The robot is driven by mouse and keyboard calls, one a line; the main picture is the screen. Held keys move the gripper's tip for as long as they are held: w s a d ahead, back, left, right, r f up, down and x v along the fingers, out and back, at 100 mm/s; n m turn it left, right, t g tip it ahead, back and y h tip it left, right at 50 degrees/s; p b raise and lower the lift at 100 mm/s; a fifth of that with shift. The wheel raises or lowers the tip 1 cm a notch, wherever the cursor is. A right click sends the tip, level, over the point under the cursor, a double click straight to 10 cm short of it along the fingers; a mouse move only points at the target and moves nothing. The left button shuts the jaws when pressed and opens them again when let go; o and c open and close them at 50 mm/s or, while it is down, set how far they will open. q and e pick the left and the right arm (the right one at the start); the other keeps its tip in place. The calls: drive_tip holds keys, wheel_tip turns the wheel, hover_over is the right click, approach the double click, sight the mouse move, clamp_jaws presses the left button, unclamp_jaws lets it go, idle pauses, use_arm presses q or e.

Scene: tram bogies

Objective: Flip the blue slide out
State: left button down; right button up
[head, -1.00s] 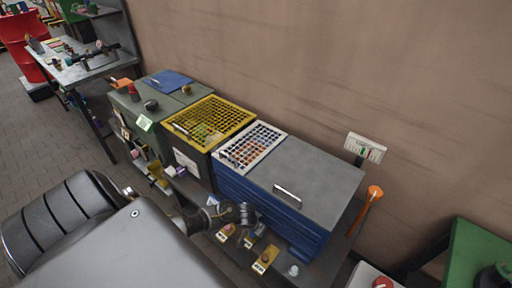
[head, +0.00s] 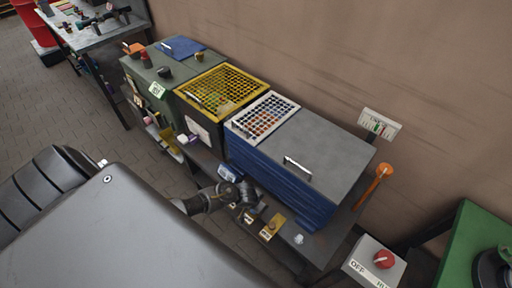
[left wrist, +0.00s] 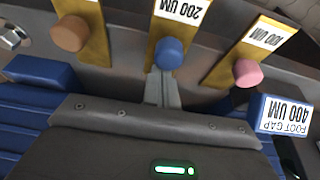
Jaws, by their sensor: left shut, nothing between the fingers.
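In the left wrist view, the blue slide is a yellow plate with a round blue knob (left wrist: 170,53) and an upside-down "200 UM" label (left wrist: 182,10). My left gripper (left wrist: 163,76) is shut and empty, its grey fingertips right at the blue knob. I cannot tell whether they touch it. A slide with a brown knob (left wrist: 70,33) is to the left, and a "100 UM" slide with a pink knob (left wrist: 246,72) is to the right. In the head view, my left wrist partly covers these slides at the front of the bench. My right gripper is not in view.
A blue "FOOT GAP 400 UM" block (left wrist: 283,115) is close on the right in the wrist view. A large blue chest with a grey lid (head: 320,150) stands behind the slides. A box with a red switch (head: 384,259) is at the lower right.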

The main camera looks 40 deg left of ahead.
sight(252, 212)
use_arm(q)
drive_tip(key=shift+s+d, duration=0.1)
drive_tip(key=shift+s, duration=0.25)
drive_tip(key=p+v, duration=0.8)
drive_tip(key=shift+w+r+p, duration=0.1)
drive_tip(key=shift+w+p, duration=0.1)
drive_tip(key=shift+p, duration=0.2)
drive_tip(key=shift+r, duration=0.2)
drive_tip(key=shift+s+r, duration=0.25)
drive_tip(key=shift+r, duration=0.4)
drive_tip(key=shift+w, duration=0.1)
